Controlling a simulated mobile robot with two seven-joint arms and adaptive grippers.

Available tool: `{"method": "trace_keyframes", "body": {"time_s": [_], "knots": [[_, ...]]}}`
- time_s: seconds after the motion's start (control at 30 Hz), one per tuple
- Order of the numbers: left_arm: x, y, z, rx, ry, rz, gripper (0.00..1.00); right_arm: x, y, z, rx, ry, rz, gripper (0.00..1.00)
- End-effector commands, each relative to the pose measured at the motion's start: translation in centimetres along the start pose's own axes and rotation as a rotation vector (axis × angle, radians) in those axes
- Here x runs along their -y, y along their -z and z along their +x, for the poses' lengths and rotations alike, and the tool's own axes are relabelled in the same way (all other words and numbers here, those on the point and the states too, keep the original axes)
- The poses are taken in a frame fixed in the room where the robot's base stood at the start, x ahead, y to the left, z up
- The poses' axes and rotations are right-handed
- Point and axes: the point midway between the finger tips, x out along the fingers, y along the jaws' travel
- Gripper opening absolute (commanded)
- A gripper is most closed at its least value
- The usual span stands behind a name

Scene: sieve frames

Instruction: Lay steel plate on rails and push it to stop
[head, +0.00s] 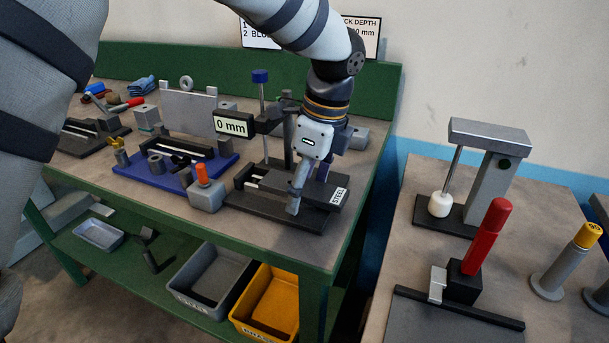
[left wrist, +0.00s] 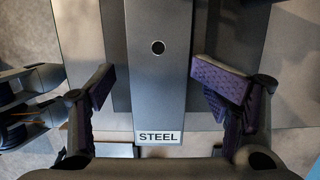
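The steel plate (head: 322,192) is a flat grey bar with a white STEEL label at its near right end. It lies on the dark rail fixture (head: 285,212) near the table's right end. In the left wrist view the plate (left wrist: 158,95) shows a round hole and its label. My left gripper (head: 297,198) is low over the plate. Its fingers in the left wrist view (left wrist: 162,88) are spread on either side of the plate, with a gap on each side. Part of the plate and rails is hidden behind the gripper. My right gripper is out of view.
A "0 mm" display (head: 232,125) and a blue-topped post (head: 261,95) stand close behind. A grey block with an orange knob (head: 206,190) is just left of the fixture. A blue fixture (head: 175,168) is further left. A second bench (head: 425,185) stands right, across a gap.

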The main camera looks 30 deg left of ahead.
Motion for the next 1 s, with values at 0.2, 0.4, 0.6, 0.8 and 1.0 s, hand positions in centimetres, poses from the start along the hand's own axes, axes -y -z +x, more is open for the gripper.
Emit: {"method": "trace_keyframes", "body": {"time_s": [0.2,0.4,0.6,0.8,1.0], "knots": [[-0.2,0.0,0.2,0.001,-0.010,0.001,0.65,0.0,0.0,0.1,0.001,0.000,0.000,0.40],[-0.1,-0.1,-0.1,0.003,-0.002,-0.002,0.65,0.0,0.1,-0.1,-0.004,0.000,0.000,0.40],[-0.1,-0.2,-0.2,0.004,-0.001,-0.003,0.65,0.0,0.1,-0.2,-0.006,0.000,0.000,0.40],[0.0,-0.2,-3.2,0.003,0.008,-0.002,0.65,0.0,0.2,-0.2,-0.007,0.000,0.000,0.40],[0.0,-0.1,-8.7,0.002,0.007,-0.004,0.65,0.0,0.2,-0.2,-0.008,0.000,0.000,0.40]]}}
